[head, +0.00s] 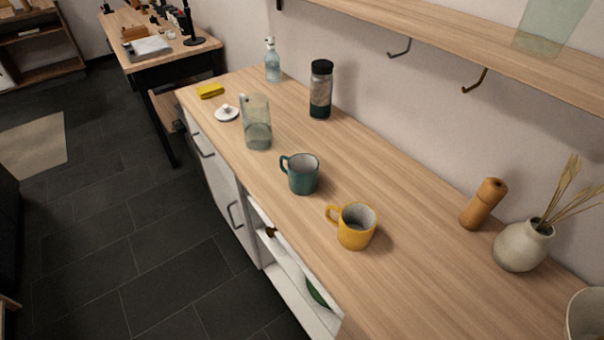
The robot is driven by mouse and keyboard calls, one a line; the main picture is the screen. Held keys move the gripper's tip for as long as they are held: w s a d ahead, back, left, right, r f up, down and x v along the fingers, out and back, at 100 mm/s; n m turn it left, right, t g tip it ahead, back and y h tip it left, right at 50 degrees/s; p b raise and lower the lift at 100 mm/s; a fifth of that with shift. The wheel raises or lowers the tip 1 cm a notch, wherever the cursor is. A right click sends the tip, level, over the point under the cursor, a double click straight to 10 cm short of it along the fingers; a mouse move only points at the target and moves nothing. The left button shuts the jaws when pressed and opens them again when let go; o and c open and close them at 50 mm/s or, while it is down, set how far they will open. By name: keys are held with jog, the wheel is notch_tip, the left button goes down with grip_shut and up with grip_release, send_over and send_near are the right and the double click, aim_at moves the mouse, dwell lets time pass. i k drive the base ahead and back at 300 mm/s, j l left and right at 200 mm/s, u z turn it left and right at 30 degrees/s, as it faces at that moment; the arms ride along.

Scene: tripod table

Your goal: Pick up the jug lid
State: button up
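The jug lid (227,114) is a small white round disc with a knob on top. It lies on the wooden counter (340,160) near the far left end, close to the front edge. The glass jug (257,124) stands upright just to the right of the lid, apart from it, with its top uncovered. My gripper is not in view.
A yellow sponge (210,91) lies behind the lid. A soap bottle (272,62) and a black-capped jar (320,91) stand near the wall. A teal mug (301,174) and a yellow mug (354,227) stand nearer. Dark floor (150,230) left of the counter is free.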

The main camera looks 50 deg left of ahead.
aim_at(228, 113)
jog(key=u, duration=1.6)
